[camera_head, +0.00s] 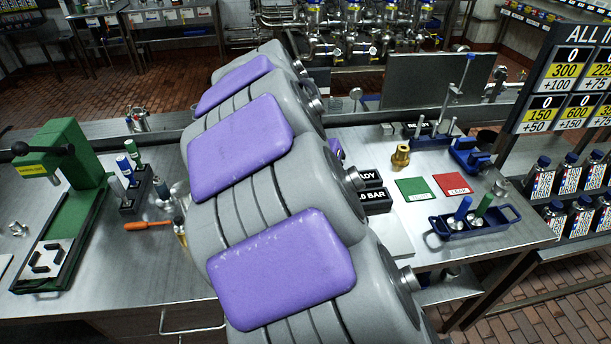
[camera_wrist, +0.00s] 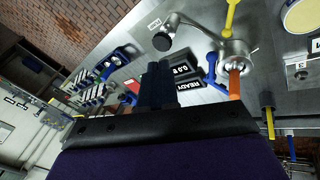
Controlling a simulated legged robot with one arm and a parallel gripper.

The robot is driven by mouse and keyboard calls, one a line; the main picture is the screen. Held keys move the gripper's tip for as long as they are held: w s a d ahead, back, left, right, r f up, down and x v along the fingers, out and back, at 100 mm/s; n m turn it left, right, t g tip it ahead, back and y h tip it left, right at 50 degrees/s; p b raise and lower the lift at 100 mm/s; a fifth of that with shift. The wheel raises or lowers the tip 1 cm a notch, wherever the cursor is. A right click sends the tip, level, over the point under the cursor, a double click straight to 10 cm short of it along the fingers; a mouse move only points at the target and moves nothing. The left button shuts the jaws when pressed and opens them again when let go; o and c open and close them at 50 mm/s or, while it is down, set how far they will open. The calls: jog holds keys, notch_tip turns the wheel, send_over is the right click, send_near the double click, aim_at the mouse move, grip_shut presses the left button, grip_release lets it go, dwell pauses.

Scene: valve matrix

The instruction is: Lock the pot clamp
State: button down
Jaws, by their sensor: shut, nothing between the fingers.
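In the wrist view, a round metal pot-like fitting (camera_wrist: 234,50) sits on the steel bench, right of my gripper. Yellow, blue and orange handles or tools stick out around it. A metal lever with a black ball knob (camera_wrist: 162,41) reaches out to its left; this looks like the pot clamp's handle, but I cannot tell its lock state. My gripper (camera_wrist: 157,80) shows as dark fingers close together, shut and empty, below the knob and apart from it. In the head view my arm hides the gripper and most of the fitting.
Black READY and BAR blocks (camera_head: 376,200) lie right of my arm, with green (camera_head: 412,189) and red cards. A blue tool tray (camera_head: 474,221) stands farther right. A green press (camera_head: 68,190) and an orange screwdriver (camera_head: 150,225) are left.

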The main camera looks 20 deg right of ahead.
jog(key=w+a+f+m+h+p, duration=0.15)
jog(key=w+f, duration=0.25)
jog(key=w, duration=0.5)
jog(key=w+a+f+n+h+p, duration=0.1)
jog(key=w+a+f, duration=0.25)
jog(key=w, duration=0.55)
jog(key=shift+m+t, duration=0.25)
jog(key=shift+t, duration=0.15)
jog(key=x, duration=0.3)
jog(key=b+x, duration=0.1)
jog(key=x, duration=0.3)
jog(key=b+x, duration=0.1)
jog(key=x, duration=0.2)
jog(key=shift+s+d, duration=0.4)
jog(key=shift+d, duration=0.15)
jog(key=shift+s+d+f+b, duration=0.1)
jog(key=shift+s+d+b, duration=0.15)
jog(key=shift+s+b, duration=0.1)
jog(key=shift+s+d+f, duration=0.1)
jog(key=shift+s+d, duration=0.1)
jog(key=shift+s, duration=0.45)
jog(key=shift+s+d, duration=0.1)
jog(key=shift+d, duration=0.4)
jog(key=shift+s, duration=0.15)
